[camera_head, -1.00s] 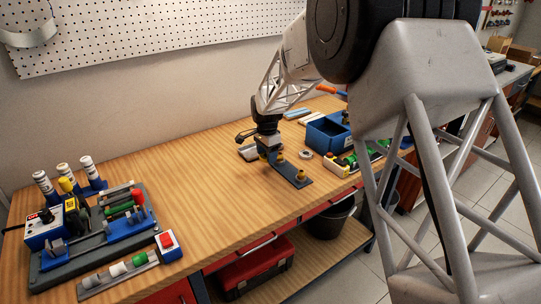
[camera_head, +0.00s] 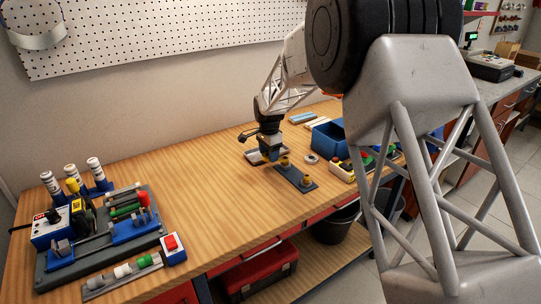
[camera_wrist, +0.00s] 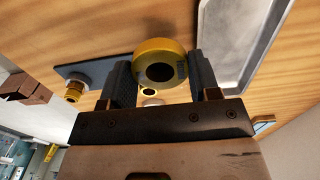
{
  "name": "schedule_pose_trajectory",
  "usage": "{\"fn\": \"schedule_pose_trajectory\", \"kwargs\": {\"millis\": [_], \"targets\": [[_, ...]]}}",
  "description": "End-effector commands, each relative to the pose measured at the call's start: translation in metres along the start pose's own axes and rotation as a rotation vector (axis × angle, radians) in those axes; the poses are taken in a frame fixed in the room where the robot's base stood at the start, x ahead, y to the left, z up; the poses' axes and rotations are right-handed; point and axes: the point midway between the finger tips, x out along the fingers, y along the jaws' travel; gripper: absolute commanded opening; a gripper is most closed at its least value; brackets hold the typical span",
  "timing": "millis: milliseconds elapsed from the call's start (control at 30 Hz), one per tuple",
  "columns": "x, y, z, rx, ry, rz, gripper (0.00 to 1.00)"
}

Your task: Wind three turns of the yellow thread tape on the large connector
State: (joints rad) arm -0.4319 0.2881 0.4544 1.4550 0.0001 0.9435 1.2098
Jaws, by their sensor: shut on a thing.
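The yellow thread tape (camera_wrist: 160,48) is a thick yellow roll with a dark centre, held between the two dark fingers of my gripper (camera_wrist: 158,83) in the wrist view. My gripper is shut on it. In the head view my gripper (camera_head: 270,155) is low over the bench, beside the far end of a dark plate (camera_head: 295,178). Two brass connectors stand upright on the plate, one near my gripper (camera_head: 284,162) and one at the near end (camera_head: 307,171). One brass connector (camera_wrist: 75,91) shows left in the wrist view. I cannot tell which is the large one.
A shallow grey metal tray (camera_wrist: 198,72) lies close to the fingers. A white ring (camera_head: 311,159) and a blue bin (camera_head: 328,137) stand right of the plate. A fixture with markers (camera_head: 105,237) fills the left of the bench. The bench middle is clear.

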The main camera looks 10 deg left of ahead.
Motion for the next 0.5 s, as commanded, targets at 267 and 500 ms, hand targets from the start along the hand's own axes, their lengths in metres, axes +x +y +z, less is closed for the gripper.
{"fn": "schedule_pose_trajectory", "kwargs": {"millis": [267, 500], "targets": [[0.0001, -0.0002, 0.0001, 0.0, 0.0, 0.0, 0.34], [0.0002, -0.0055, -0.0044, 0.0, 0.0, 0.0, 0.34]]}}
